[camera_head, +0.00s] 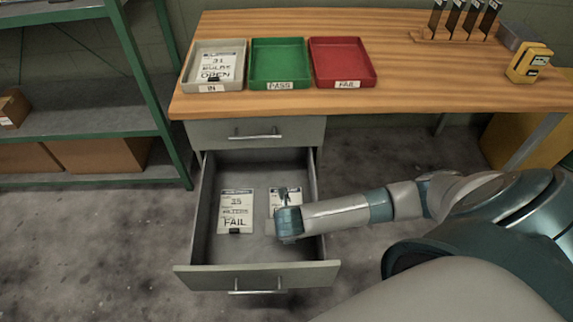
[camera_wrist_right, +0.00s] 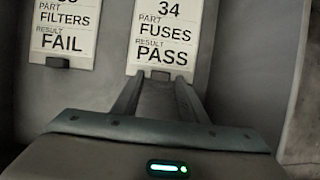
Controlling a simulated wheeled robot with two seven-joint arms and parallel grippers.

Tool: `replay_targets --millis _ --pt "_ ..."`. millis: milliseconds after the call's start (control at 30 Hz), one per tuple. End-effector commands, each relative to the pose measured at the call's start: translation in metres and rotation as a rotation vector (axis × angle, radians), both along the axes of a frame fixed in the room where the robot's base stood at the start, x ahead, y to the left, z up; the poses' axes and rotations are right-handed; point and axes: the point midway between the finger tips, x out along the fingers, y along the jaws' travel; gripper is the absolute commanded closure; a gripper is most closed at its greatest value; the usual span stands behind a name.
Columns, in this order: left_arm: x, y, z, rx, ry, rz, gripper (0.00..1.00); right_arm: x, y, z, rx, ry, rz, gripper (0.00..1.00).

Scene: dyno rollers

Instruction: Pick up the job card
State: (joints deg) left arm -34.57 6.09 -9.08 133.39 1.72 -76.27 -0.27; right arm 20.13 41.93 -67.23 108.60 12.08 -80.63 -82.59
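Two job cards lie in the open drawer (camera_head: 262,167). The left card (camera_head: 236,208) reads 35, FILTERS, FAIL and has a black clip at its lower edge; it also shows in the right wrist view (camera_wrist_right: 63,25). The right card (camera_head: 276,204) is partly hidden by my right gripper (camera_head: 284,192); in the right wrist view this card (camera_wrist_right: 165,35) reads 34, FUSES, PASS. My right gripper's fingertips (camera_wrist_right: 162,78) are at this card's lower edge. Whether they grip its clip is unclear. My left gripper is not in view.
A third card (camera_head: 215,66), reading 31, BULBS, OPEN, lies in the grey IN tray (camera_head: 190,78). The green PASS tray (camera_head: 279,85) and red FAIL tray (camera_head: 348,84) beside it are empty. The drawer's walls and front (camera_head: 257,276) surround my gripper. Green shelving (camera_head: 150,85) stands left.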

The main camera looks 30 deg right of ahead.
Motion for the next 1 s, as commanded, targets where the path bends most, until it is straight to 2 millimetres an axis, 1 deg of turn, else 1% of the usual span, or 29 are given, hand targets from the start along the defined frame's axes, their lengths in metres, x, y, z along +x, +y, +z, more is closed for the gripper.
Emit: replay_targets --millis 33,67,100,133,433,567,667,767,1000 --pt "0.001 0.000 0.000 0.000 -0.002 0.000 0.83 0.000 0.000 0.000 0.000 0.000 0.000 0.75" --pt "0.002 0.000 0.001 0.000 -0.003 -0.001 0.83 0.000 0.000 0.000 0.000 0.000 0.000 0.82" --pt "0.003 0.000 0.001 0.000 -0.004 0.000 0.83 0.000 0.000 0.000 0.000 0.000 0.000 0.91" --pt "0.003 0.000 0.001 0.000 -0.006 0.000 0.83 0.000 0.000 0.000 0.000 0.000 0.000 0.97" --pt "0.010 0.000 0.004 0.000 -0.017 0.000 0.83 0.000 0.000 0.001 0.000 0.000 0.000 0.98" --pt "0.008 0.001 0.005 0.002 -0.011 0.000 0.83 0.000 0.000 0.008 -0.001 -0.001 0.000 0.98" --pt "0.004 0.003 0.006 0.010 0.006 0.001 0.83 0.001 0.000 0.018 0.000 -0.001 0.000 0.98" --pt "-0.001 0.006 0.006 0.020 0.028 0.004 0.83 0.001 -0.001 0.032 0.001 -0.002 -0.001 0.98" --pt "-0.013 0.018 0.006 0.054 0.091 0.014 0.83 0.001 0.000 0.073 0.001 -0.002 0.001 0.98"
